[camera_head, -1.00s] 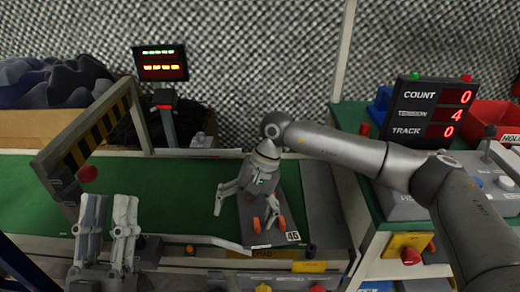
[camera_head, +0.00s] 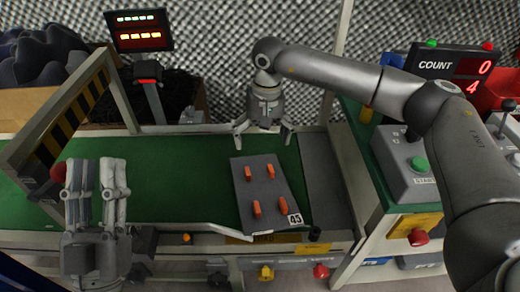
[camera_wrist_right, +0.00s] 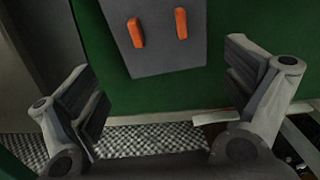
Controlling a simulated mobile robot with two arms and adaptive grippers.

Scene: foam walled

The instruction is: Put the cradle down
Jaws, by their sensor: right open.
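The cradle (camera_head: 267,192) is a flat dark grey plate with orange pegs and a white label reading 45 at its near right corner. It lies on the green belt (camera_head: 190,165), at the belt's right part. My right gripper (camera_head: 263,135) is open and empty, beyond the cradle's far edge and apart from it. In the right wrist view, the cradle (camera_wrist_right: 157,55) shows ahead, between and beyond the two spread fingers (camera_wrist_right: 165,95). My left gripper (camera_head: 97,180) stands at the lower left, its fingers pointing up, away from the cradle; its opening is unclear.
A striped yellow and black gate (camera_head: 62,125) spans the belt at the left. A lit display (camera_head: 139,31) stands behind the belt. A control box with a green button (camera_head: 418,163) and a COUNT panel (camera_head: 450,68) stand at the right. The belt left of the cradle is clear.

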